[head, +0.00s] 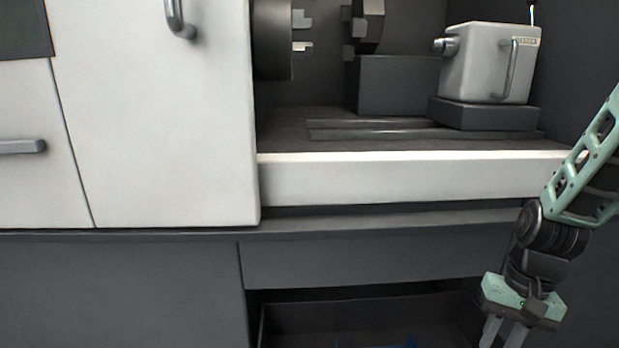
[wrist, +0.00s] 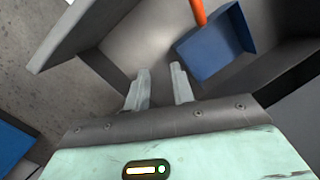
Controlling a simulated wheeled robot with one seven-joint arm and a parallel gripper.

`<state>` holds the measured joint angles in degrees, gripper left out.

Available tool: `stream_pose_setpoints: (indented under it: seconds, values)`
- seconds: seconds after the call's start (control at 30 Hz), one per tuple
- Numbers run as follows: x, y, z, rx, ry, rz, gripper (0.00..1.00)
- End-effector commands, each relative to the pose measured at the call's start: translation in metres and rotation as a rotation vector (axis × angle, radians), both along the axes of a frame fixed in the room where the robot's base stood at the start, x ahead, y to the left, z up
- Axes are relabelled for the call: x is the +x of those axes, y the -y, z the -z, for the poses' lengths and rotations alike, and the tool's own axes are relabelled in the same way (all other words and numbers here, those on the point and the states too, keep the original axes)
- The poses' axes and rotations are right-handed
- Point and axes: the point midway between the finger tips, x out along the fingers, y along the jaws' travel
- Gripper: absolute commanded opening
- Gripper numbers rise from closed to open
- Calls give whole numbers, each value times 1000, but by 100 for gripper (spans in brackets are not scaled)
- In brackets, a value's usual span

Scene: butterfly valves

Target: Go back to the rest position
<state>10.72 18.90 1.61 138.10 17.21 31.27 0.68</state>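My gripper (head: 503,340) hangs at the lower right of the head view, pointing down, in front of the machine's lower cabinet. Its fingertips are partly cut off by the bottom edge. In the wrist view my gripper (wrist: 161,72) shows two grey fingers standing apart with nothing between them. The fingers appear clear of the things around them. My green arm comes down from the right edge of the head view.
The machine has a white door (head: 155,110) and a white front ledge (head: 410,180). A grey box with a handle (head: 490,65) stands inside. Below is an open dark drawer (head: 300,318). The wrist view shows a blue piece (wrist: 215,45) beside an orange rod (wrist: 198,12).

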Motion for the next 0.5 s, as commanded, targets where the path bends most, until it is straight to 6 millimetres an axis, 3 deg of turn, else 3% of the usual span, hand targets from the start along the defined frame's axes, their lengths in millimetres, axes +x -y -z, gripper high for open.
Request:
stream_pose_setpoints:
  seconds: [0.1, 0.33, 0.4, 0.5]
  values:
    - [0, -5, -29, -92, 145, -172, 24]
    - [-1, -18, -73, -215, 384, -442, 24]
    - [-12, -57, -73, -175, 353, -544, 24]
    - [-32, -99, -77, -138, 326, -672, 24]
